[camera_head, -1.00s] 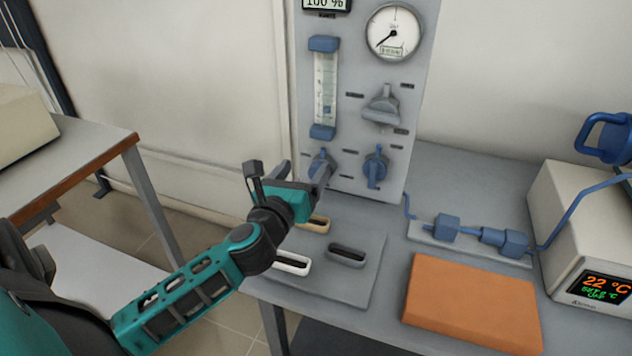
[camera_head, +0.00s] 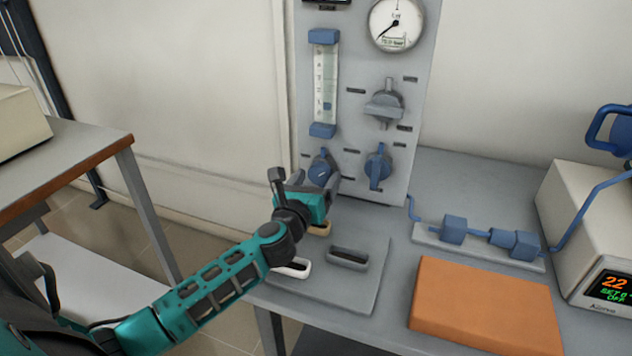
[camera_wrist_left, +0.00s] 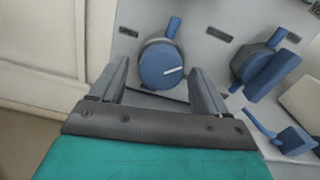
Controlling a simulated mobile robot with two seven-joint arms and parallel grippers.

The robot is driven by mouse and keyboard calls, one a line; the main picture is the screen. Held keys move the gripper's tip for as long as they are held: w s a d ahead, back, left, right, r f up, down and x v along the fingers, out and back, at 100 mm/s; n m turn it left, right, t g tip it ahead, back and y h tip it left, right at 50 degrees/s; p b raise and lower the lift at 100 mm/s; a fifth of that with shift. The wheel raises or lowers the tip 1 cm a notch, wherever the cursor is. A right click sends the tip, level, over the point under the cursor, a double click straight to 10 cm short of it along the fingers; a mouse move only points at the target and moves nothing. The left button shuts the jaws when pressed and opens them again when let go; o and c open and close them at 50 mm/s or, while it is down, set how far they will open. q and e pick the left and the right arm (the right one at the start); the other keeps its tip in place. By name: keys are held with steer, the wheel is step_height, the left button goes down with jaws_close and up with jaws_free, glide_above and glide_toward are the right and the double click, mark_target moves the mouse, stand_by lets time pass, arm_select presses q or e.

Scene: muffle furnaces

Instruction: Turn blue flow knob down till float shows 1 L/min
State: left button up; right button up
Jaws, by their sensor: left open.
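The blue flow knob (camera_head: 321,170) is on the grey panel below the flow tube (camera_head: 325,85), at the lower left. It also shows in the left wrist view (camera_wrist_left: 160,65), with a white line on its face. A small dark blue float (camera_head: 327,106) sits in the lower part of the tube; its scale is too small to read. My left gripper (camera_head: 318,185) is open just in front of the knob. In the left wrist view its fingers (camera_wrist_left: 160,75) stand on either side of the knob. I cannot tell whether they touch it. My right gripper is not in view.
A second blue knob (camera_head: 378,167) is close on the right, with a grey valve knob (camera_head: 384,105) above it. A round gauge (camera_head: 397,24) is higher. Below lie a slotted grey plate (camera_head: 365,280), an orange block (camera_head: 487,305) and blue fittings (camera_head: 480,235).

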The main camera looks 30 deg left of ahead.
arm_select(q)
steer(key=c, duration=1)
steer(key=shift+r+m+p, duration=0.1)
steer(key=shift+m+p, duration=0.6)
steer(key=shift+p, duration=0.2)
steer(key=shift+c, duration=0.2)
steer(key=o, duration=1)
steer(key=shift+o, duration=0.2)
steer(key=shift+s, duration=0.1)
steer(key=v, duration=1.1)
steer(key=shift+s, duration=0.3)
steer(key=shift+s+d, duration=0.15)
steer(key=shift+s, duration=0.4)
